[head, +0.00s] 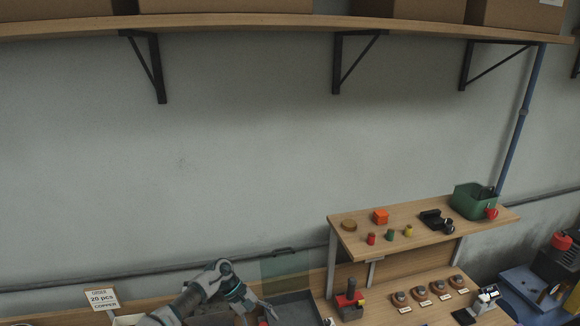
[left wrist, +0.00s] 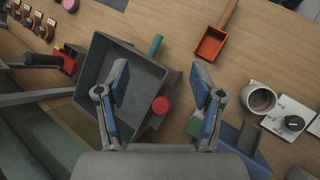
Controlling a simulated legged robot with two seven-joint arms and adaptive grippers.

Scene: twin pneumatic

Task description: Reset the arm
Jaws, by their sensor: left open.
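My left arm shows at the bottom of the head view, and its gripper (head: 268,311) is beside a dark grey tray (head: 297,307). In the left wrist view the left gripper (left wrist: 160,92) is open, its two blue-padded fingers wide apart with nothing held. The grey tray (left wrist: 85,75) lies below and to the left of the fingers there. A red round cap (left wrist: 161,105) shows between the fingers, below them. My right gripper is not in view.
A raised wooden shelf (head: 400,243) holds a green bin (head: 472,202) and small coloured pieces. A sign (head: 102,298) reads "20 pcs COPPER".

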